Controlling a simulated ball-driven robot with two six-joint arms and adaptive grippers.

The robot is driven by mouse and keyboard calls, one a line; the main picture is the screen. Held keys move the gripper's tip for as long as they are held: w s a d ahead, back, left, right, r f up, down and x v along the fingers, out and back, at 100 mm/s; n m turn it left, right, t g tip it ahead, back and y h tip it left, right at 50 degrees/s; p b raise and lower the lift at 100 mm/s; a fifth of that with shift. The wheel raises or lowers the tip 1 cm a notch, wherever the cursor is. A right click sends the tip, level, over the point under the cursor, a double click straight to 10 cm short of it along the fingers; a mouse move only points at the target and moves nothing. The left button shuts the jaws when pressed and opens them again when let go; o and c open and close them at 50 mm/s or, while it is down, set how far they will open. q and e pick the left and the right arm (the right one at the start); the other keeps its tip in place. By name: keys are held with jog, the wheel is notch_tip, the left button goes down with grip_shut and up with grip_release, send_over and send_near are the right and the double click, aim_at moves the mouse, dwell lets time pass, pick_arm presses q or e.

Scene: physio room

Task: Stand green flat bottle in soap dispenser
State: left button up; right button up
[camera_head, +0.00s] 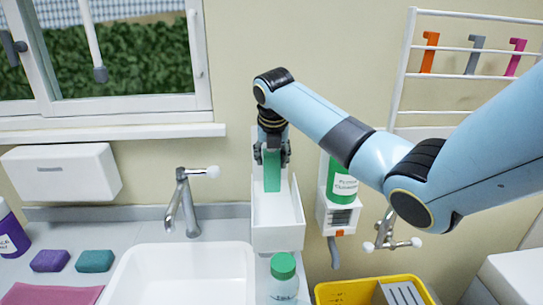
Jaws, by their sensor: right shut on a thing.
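My right gripper (270,150) points down in front of the wall, shut on the green flat bottle (272,172). The bottle hangs upright, and its upper part is hidden between the fingers. A white wall dispenser (338,215) to the right holds a labelled green bottle (343,185), partly hidden by my arm. My left gripper is not in view.
A green-capped bottle (284,275) stands below the holder, beside the white sink (185,275). A tap (182,205) rises behind the sink. Purple (50,260) and teal (95,261) sponges lie left. A yellow crate (370,290) is at lower right, a wall rack (470,50) above.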

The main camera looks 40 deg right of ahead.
jog(key=shift+f, duration=0.1)
jog(key=o, duration=1.1)
jog(key=shift+o, duration=1.2)
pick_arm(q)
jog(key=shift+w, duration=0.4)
pick_arm(e)
jog(key=shift+a+r, duration=0.1)
jog(key=shift+r, duration=0.45)
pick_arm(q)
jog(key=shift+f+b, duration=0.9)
pick_arm(e)
jog(key=v, duration=1.1)
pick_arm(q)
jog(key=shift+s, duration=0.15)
